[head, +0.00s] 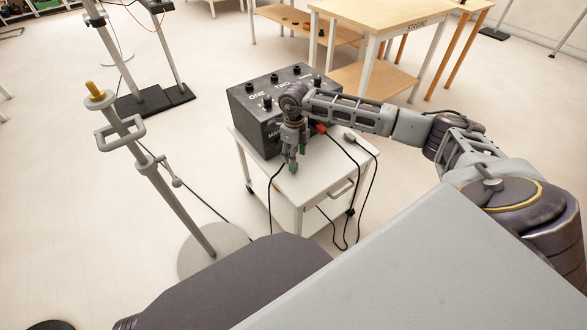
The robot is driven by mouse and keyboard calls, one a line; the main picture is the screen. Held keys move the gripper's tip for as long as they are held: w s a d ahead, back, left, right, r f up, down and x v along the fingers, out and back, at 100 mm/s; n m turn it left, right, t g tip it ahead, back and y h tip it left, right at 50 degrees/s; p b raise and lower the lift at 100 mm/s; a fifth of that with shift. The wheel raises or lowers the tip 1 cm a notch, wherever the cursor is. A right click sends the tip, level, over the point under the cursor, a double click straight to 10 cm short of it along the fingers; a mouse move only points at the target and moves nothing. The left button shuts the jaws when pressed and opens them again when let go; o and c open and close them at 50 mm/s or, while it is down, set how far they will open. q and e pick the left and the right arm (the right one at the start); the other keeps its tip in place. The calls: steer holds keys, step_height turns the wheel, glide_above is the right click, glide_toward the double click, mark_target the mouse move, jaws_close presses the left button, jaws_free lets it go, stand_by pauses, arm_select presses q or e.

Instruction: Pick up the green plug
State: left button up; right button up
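The green plug (293,167) shows as a small dark green patch at the fingertips of my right gripper, over the near left part of the white cart's top (312,180). A dark cable runs from beside it down over the cart's left edge. My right gripper (292,158) points down in front of the dark control box (252,125). Its fingers partly hide the plug, and I cannot tell whether they are closed on it or around it. My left gripper is not in view.
A red plug (320,129) and a grey plug (349,138) with cables lie to the right on the cart. A stand with a round base (213,250) is at the left. A wooden table (390,18) stands behind. Open floor lies between.

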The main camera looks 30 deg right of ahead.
steer(key=shift+f, duration=0.3)
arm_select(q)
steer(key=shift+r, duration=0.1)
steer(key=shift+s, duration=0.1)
arm_select(e)
steer(key=shift+f, duration=0.65)
step_height(320, 180, down, 3)
steer(key=shift+w+a+r+b, duration=0.1)
steer(key=shift+b, duration=0.6)
steer(key=shift+f, duration=0.5)
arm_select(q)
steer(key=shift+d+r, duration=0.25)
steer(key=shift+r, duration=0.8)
arm_select(e)
steer(key=shift+c, duration=0.2)
